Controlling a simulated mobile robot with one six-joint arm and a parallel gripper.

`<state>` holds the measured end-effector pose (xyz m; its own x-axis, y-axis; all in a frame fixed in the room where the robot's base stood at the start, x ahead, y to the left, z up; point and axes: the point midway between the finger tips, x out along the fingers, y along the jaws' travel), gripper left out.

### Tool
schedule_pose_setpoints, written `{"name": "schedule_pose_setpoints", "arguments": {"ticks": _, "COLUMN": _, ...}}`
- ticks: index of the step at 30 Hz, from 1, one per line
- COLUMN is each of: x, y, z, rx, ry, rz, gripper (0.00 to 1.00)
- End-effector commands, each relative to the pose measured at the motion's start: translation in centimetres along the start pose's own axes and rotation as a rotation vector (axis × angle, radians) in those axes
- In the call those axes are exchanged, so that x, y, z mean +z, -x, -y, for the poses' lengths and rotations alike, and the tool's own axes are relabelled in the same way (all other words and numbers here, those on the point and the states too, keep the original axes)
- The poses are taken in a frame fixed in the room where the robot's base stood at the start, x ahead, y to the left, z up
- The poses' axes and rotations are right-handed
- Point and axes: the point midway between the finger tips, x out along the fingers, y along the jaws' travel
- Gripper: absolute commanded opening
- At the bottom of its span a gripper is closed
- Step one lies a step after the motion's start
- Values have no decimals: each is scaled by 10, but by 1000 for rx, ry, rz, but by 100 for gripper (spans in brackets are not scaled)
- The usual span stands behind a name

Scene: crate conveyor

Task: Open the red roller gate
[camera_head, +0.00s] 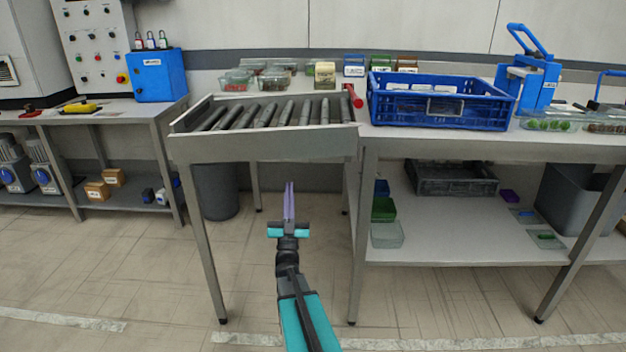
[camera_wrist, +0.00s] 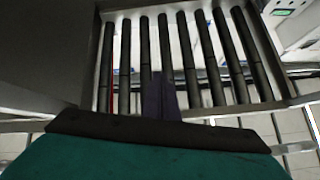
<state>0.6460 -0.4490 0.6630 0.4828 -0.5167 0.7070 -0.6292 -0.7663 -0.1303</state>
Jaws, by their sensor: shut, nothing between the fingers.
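The red gate (camera_head: 353,96) shows as a small red bar at the right end of the roller conveyor (camera_head: 262,147), beside the work table. It looks raised above the rollers at a slant; I cannot tell its exact position. A thin red strip also shows between rollers in the wrist view, but I cannot tell what it is. My gripper (camera_head: 289,186) is shut and empty, with purple fingers pointing up, in front of and below the conveyor. It is apart from the red gate. In the wrist view, the fingers (camera_wrist: 160,97) stand in front of the dark rollers.
A blue crate (camera_head: 440,124) stands on the table just right of the red gate. Several small bins (camera_head: 379,62) stand behind. A blue press (camera_head: 528,78) is further right. A grey bin (camera_head: 216,190) stands under the conveyor. The floor in front is clear.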

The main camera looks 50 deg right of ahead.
Motion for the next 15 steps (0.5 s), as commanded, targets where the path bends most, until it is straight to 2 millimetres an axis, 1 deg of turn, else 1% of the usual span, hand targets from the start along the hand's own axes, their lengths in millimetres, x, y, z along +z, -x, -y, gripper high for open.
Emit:
{"name": "schedule_pose_setpoints", "arguments": {"ticks": 1, "x": 17, "y": 11, "z": 14, "rx": -19, "ry": -10, "rz": 72, "gripper": 0}}
{"name": "schedule_pose_setpoints", "arguments": {"ticks": 3, "x": 42, "y": 26, "z": 30, "rx": -44, "ry": -19, "rz": 174, "gripper": 0}}
{"name": "schedule_pose_setpoints", "arguments": {"ticks": 5, "x": 62, "y": 41, "z": 44, "rx": -66, "ry": -26, "rz": 259, "gripper": 0}}
{"name": "schedule_pose_setpoints", "arguments": {"ticks": 6, "x": 76, "y": 52, "z": 53, "rx": -80, "ry": -29, "rz": 317, "gripper": 0}}
{"name": "schedule_pose_setpoints", "arguments": {"ticks": 8, "x": 95, "y": 70, "z": 66, "rx": -102, "ry": -34, "rz": 403, "gripper": 0}}
{"name": "schedule_pose_setpoints", "arguments": {"ticks": 9, "x": 107, "y": 83, "z": 75, "rx": -117, "ry": -36, "rz": 460, "gripper": 0}}
{"name": "schedule_pose_setpoints", "arguments": {"ticks": 11, "x": 125, "y": 104, "z": 88, "rx": -141, "ry": -38, "rz": 546, "gripper": 0}}
{"name": "schedule_pose_setpoints", "arguments": {"ticks": 12, "x": 135, "y": 119, "z": 96, "rx": -156, "ry": -39, "rz": 603, "gripper": 0}}
{"name": "schedule_pose_setpoints", "arguments": {"ticks": 14, "x": 150, "y": 143, "z": 109, "rx": -181, "ry": -38, "rz": 688, "gripper": 0}}
{"name": "schedule_pose_setpoints", "arguments": {"ticks": 15, "x": 160, "y": 159, "z": 116, "rx": -197, "ry": -36, "rz": 745, "gripper": 0}}
